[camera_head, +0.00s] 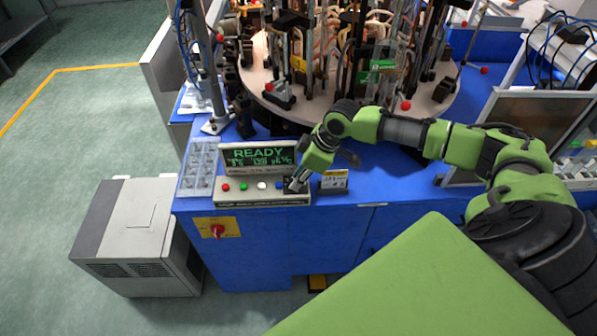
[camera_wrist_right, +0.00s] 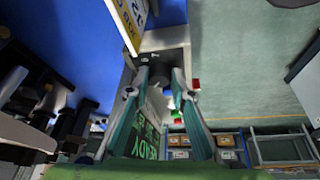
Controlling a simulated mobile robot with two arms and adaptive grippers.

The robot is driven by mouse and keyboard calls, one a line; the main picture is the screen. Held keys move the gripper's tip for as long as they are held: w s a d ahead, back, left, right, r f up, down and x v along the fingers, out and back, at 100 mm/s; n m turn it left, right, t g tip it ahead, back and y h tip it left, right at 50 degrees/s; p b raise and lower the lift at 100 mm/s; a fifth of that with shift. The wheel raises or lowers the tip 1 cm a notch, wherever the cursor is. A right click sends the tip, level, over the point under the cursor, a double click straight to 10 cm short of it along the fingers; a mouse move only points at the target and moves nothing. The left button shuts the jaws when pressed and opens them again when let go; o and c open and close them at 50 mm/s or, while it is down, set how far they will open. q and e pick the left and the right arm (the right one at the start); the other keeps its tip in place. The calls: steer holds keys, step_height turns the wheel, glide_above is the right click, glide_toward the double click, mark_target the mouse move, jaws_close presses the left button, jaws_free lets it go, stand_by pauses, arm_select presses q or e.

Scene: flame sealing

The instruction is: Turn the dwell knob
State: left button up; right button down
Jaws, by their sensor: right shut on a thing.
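The control box (camera_head: 235,198) stands at the front of the blue table, with a row of coloured buttons and a lit READY display (camera_head: 258,158) behind them. My right gripper (camera_head: 296,185) reaches down to the right end of this row. In the right wrist view my right gripper (camera_wrist_right: 158,82) is shut on the dark dwell knob (camera_wrist_right: 153,74), which sits between the fingertips on the grey panel. In the head view the gripper mostly hides the knob, and its angle cannot be read. My left gripper is not in view.
A clear compartment tray (camera_head: 199,168) lies left of the box. A round turntable (camera_head: 330,112) crowded with stands and tubes is behind. A red rotary switch (camera_head: 217,231) is on the front face.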

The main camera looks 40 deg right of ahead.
steer(key=shift+n, duration=0.5)
steer(key=c, duration=1.8)
jaws_free()
